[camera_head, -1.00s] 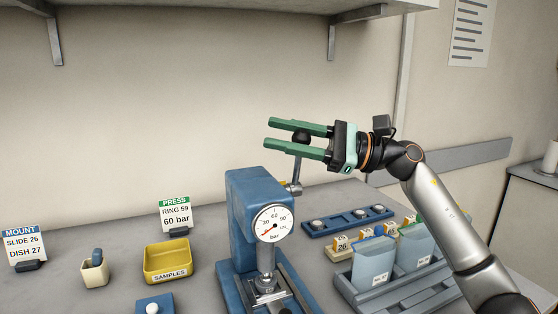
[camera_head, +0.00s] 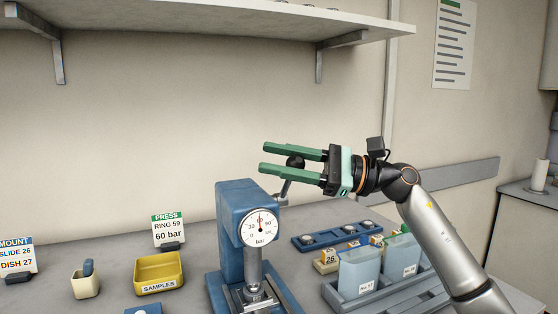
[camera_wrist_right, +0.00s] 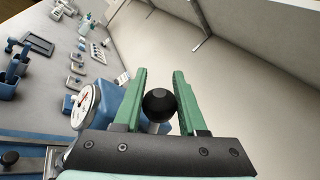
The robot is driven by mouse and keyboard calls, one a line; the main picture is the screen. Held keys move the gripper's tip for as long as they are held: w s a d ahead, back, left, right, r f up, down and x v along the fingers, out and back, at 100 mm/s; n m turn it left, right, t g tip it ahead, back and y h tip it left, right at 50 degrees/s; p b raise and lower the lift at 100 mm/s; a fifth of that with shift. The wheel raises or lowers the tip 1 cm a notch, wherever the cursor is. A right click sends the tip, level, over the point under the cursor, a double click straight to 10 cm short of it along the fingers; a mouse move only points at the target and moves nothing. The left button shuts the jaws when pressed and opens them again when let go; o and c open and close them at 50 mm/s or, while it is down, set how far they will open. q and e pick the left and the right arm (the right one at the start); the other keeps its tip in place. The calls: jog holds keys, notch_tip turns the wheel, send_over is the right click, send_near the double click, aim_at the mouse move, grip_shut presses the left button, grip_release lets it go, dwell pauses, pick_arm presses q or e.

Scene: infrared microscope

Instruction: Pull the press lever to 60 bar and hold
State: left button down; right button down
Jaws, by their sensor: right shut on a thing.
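The blue press (camera_head: 232,215) stands on the bench with its round gauge (camera_head: 260,228) facing me. The gauge's red needle points close to straight up, around the 60 mark. The lever (camera_head: 285,188) rises from the press's right side, tilted, and ends in a black ball knob (camera_head: 295,162). My right gripper (camera_head: 265,158) is shut on the knob, its green fingers on either side of it. The knob also shows between the fingers in the right wrist view (camera_wrist_right: 159,104). My left gripper is not in view.
A press card (camera_head: 168,231) reads RING 59, 60 bar. A yellow samples tray (camera_head: 160,287) is left of the press. A blue tray (camera_head: 335,239) and a grey rack (camera_head: 335,291) with pale blue containers (camera_head: 360,273) are on the right. A shelf (camera_head: 200,15) hangs above.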

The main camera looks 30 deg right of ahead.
jog(key=shift+s+r, duration=0.1)
jog(key=shift+r, duration=0.05)
jog(key=c, duration=0.7)
grip_release()
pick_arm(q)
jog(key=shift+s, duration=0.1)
pick_arm(e)
jog(key=shift+o, duration=1.1)
pick_arm(q)
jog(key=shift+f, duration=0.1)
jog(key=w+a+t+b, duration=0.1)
jog(key=b, duration=0.1)
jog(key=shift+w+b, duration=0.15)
jog(key=shift+b, duration=0.2)
pick_arm(e)
jog(key=v, duration=1.2)
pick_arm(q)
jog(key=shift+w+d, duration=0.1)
pick_arm(e)
jog(key=shift+s+d, duration=0.15)
